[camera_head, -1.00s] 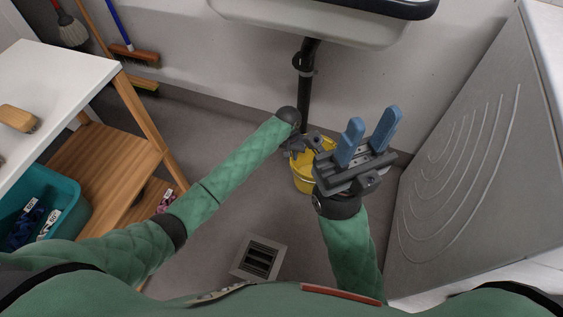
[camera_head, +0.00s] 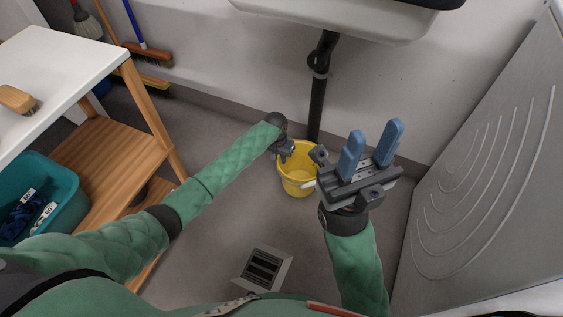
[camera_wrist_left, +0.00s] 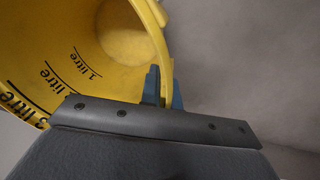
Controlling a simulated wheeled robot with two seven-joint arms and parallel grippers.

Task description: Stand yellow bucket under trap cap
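The yellow bucket (camera_head: 297,182) is below the sink, in front of the black drain pipe (camera_head: 317,105). In the head view I cannot tell whether it touches the floor. My left gripper (camera_head: 288,153) is at the bucket's rim. In the left wrist view, its blue fingers (camera_wrist_left: 164,86) sit on either side of the yellow wall (camera_wrist_left: 115,45), closed on it; litre marks show inside. A dark fitting (camera_head: 316,62) is on the upper pipe; I cannot tell whether it is the trap cap. My right gripper (camera_head: 375,132) is open and empty, right of the bucket.
The white sink (camera_head: 345,20) overhangs at the top. A grey ridged panel (camera_head: 480,170) stands at the right. A wooden shelf unit (camera_head: 110,160) with a teal bin (camera_head: 50,215) is at the left. A floor drain (camera_head: 263,268) lies in front; floor around it is clear.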

